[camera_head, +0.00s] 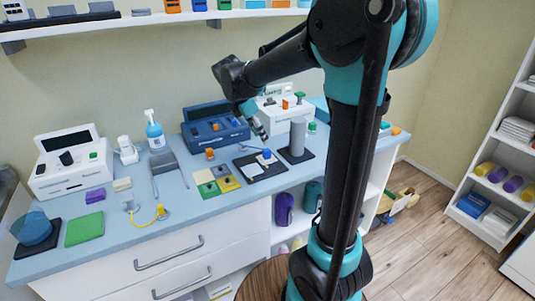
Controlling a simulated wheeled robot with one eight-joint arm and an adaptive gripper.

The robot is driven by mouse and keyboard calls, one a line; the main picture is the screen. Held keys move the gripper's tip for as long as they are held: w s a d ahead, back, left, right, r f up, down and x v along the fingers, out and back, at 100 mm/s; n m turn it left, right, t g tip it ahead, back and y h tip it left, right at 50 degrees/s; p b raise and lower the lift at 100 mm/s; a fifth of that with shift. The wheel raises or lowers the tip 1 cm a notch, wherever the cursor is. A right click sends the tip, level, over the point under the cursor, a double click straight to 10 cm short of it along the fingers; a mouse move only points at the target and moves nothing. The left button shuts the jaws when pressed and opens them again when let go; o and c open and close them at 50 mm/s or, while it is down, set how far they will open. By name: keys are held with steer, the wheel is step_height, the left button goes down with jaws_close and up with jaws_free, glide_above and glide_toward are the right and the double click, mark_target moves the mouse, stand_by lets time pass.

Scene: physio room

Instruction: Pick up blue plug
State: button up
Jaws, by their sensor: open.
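A small blue plug (267,153) shows by a white block on a dark mat (251,170) on the blue worktop. My gripper (260,134) is open and points down above and slightly left of the plug, apart from it in the picture. The fingers are small and partly dark, and nothing shows between them. The lower part of the plug is too small to make out.
A grey cylinder (298,136) stands right of the plug on a dark base. A blue device (214,131) and a white device (285,112) stand behind. The worktop's front edge (190,222) is clear.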

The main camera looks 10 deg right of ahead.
mark_target(267, 150)
steer(key=shift+a+x, duration=0.2)
steer(key=shift+x, duration=4.1)
steer(key=shift+w, duration=0.1)
steer(key=c, duration=1)
steer(key=shift+o, duration=0.2)
